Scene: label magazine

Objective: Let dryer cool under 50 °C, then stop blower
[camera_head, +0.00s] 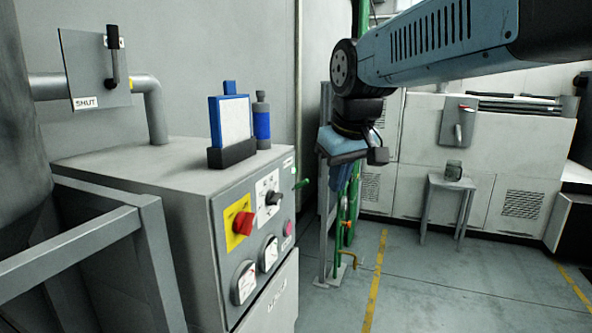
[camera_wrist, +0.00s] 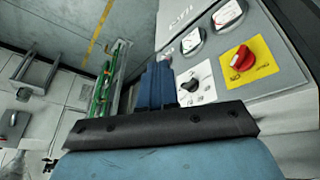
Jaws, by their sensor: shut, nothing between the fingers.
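The dryer's grey cabinet (camera_head: 130,185) stands at the left in the head view. Its sloped front panel carries a red rotary switch (camera_head: 243,222) on a yellow plate, a black knob (camera_head: 272,197) on a white plate, two round gauges (camera_head: 245,283) (camera_head: 270,253) and a pink button (camera_head: 288,228). The wrist view shows the red switch (camera_wrist: 240,60), the black knob (camera_wrist: 192,86) and the gauges (camera_wrist: 228,14) (camera_wrist: 192,40). The gauge readings are too small to tell. My gripper (camera_head: 340,178) is shut and empty, right of the panel, fingers (camera_wrist: 157,85) apart from the controls.
A grey lever box marked SHUT (camera_head: 95,72) is on the wall at left. A blue-framed board (camera_head: 230,122) and a dark bottle with a blue band (camera_head: 262,122) stand on the cabinet top. Green pipes (camera_head: 352,215) stand behind my gripper. A small table (camera_head: 450,183) stands farther back; the floor before it is clear.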

